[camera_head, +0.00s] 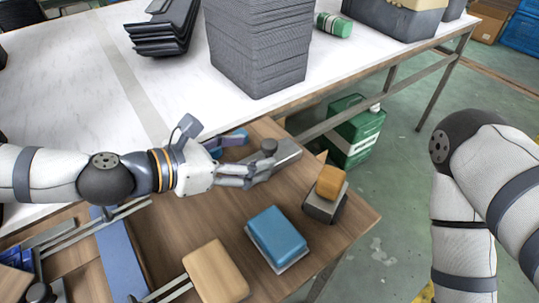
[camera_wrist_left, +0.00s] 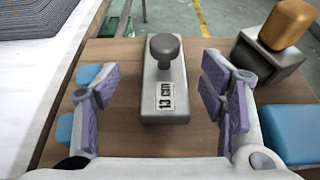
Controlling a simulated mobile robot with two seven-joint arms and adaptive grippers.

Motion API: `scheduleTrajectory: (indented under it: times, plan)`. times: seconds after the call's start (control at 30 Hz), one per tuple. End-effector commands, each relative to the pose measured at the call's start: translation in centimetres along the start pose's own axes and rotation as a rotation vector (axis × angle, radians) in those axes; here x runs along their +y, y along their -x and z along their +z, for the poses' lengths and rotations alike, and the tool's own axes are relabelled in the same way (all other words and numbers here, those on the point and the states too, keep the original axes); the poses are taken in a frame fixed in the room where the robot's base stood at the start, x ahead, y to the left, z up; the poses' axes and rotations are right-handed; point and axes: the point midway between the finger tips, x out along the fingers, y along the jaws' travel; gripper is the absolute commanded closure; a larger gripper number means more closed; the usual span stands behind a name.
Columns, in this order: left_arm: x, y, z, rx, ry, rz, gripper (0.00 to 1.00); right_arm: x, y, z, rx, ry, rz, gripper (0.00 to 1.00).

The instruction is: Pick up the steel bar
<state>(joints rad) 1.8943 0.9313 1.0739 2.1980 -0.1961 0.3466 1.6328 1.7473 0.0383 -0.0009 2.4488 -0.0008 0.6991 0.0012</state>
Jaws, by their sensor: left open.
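The steel bar (camera_head: 288,152) is a grey block with a dark round knob on top, lying on the wooden table near its far edge. In the left wrist view the bar (camera_wrist_left: 150,98) lies lengthwise ahead, with a small printed label on its near end. My left gripper (camera_head: 262,168) is open over the bar. In the left wrist view its purple-padded fingers (camera_wrist_left: 158,90) stand on either side of the bar, with wood visible between each finger and the bar. In the head view the gripper hides part of the bar. My right gripper is out of view.
A blue block (camera_head: 277,234), an orange-topped grey block (camera_head: 329,187) and a tan block (camera_head: 216,272) stand on the wooden table (camera_head: 330,238). Blue pieces (camera_wrist_left: 66,128) lie left of the bar. A stack of grey trays (camera_head: 258,50) stands on the white table behind.

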Motion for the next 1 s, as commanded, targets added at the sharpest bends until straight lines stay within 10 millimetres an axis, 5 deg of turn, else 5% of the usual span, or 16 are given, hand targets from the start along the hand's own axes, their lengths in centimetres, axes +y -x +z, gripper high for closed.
scheduleTrajectory:
  times: [0.3,0.53,0.8,1.0]
  plan:
    - [-0.6,-5.1,0.1,-0.001,-0.003,0.0,0.35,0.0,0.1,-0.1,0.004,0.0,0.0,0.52]
    - [-0.6,-5.2,0.1,-0.001,-0.002,0.001,0.35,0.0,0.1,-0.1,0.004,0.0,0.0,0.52]
    - [-0.6,-5.2,0.1,-0.001,-0.002,0.001,0.96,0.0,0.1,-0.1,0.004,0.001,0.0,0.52]
    - [-0.5,-5.2,0.2,-0.002,-0.003,0.001,1.0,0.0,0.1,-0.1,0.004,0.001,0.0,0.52]
